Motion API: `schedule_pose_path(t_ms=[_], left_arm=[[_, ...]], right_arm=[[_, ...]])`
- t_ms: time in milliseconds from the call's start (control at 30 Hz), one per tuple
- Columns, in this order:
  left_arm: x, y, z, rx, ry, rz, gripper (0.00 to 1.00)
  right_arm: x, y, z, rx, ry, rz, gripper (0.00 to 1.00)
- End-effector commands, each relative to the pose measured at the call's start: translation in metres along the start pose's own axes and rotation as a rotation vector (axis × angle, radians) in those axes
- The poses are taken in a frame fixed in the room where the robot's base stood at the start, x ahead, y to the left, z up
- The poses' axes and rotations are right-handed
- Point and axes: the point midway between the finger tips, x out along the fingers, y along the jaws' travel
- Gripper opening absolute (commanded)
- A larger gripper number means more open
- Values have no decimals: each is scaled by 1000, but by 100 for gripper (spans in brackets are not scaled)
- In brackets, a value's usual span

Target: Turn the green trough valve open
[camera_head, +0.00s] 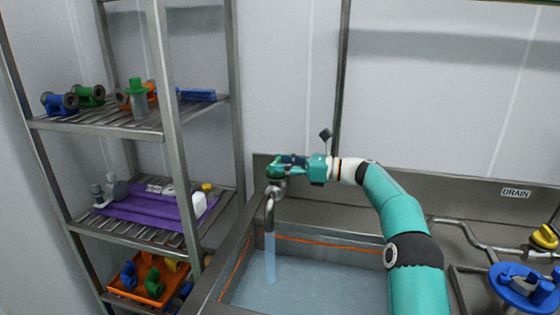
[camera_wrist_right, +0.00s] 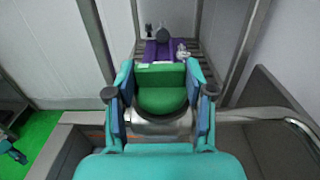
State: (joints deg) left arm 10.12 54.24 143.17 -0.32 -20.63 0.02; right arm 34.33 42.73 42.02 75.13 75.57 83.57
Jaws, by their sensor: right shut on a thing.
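The green trough valve (camera_head: 275,172) sits on top of the tap spout at the back left corner of the trough. My right gripper (camera_head: 281,167) comes in from the right and is shut on it. In the right wrist view the green valve handle (camera_wrist_right: 161,88) lies between the two fingers of the right gripper (camera_wrist_right: 161,100). The metal valve body (camera_wrist_right: 163,123) shows just below the handle. Water (camera_head: 269,257) runs from the spout (camera_head: 270,213) down into the trough.
The steel trough (camera_head: 228,262) holds water with an orange line along its walls. A rack (camera_head: 172,115) with fittings, a purple mat (camera_head: 150,207) and an orange tray (camera_head: 145,293) stands at the left. A yellow valve (camera_head: 545,237) and blue wheel (camera_head: 521,288) are at the right.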

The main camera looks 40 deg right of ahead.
Motion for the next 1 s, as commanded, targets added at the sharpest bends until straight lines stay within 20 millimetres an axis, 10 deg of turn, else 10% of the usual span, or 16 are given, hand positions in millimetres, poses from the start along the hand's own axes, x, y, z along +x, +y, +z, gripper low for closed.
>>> schedule_pose_path(t_ms=[233,267,400,1000], left_arm=[[1,0,0,0,0,0,40],[1,0,0,0,0,0,40],[1,0,0,0,0,0,40],[0,0,0,0,0,0,40]], right_arm=[[2,2,-6,7,8,9,18],[2,2,-6,7,8,9,54],[2,2,-6,8,8,8,78],[-28,0,-3,4,4,0,78]])
